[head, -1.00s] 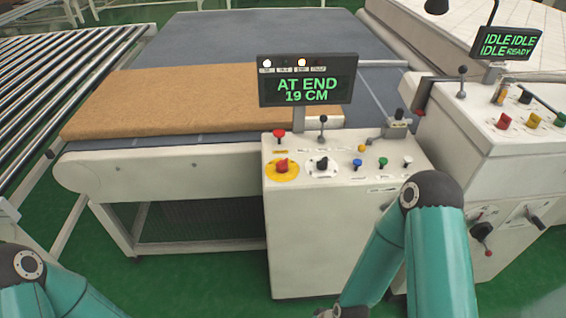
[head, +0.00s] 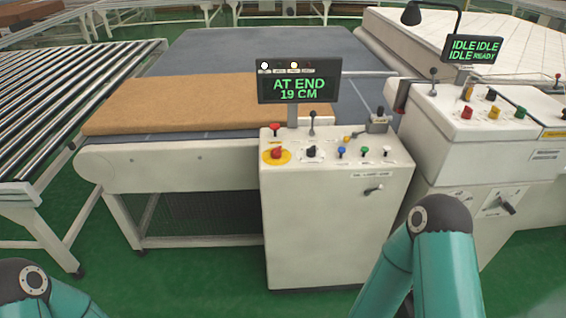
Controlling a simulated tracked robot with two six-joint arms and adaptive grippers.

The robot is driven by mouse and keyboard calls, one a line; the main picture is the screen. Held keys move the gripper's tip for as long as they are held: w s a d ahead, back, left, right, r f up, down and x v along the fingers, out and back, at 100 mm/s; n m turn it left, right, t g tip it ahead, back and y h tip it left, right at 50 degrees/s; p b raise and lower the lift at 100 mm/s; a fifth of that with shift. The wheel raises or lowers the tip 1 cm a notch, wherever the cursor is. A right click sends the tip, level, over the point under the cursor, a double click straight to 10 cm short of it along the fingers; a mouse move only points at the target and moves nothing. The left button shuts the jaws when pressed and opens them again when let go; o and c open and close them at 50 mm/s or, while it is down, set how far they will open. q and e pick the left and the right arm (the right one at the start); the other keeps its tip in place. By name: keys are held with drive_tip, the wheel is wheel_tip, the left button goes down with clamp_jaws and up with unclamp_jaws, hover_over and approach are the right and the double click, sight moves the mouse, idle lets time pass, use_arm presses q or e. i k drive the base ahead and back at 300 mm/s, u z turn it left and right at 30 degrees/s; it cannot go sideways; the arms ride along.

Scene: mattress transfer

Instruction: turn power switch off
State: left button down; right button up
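The near control cabinet (head: 325,235) stands in the middle. A small switch handle (head: 373,189) sits on the upper right of its front face, under a dark label too small to read. It points to the right and slightly up, and I cannot tell its marked position. On the cabinet top are a red knob on a yellow disc (head: 277,154), a black selector knob (head: 312,152) and several small coloured controls. The display (head: 298,88) above reads AT END 19 CM. Only elbow parts of my two arms show at the bottom. Both grippers are out of view.
A tan mattress slab (head: 200,104) lies on the conveyor (head: 170,165) to the left. A second cabinet (head: 465,130) on the right carries an IDLE/READY display (head: 474,49) and a rotary handle (head: 507,207). Green floor (head: 190,270) is clear in front.

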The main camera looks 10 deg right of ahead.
sight(276, 153)
drive_tip(key=u, duration=0.25)
drive_tip(key=i, duration=1.1)
drive_tip(key=z, duration=0.1)
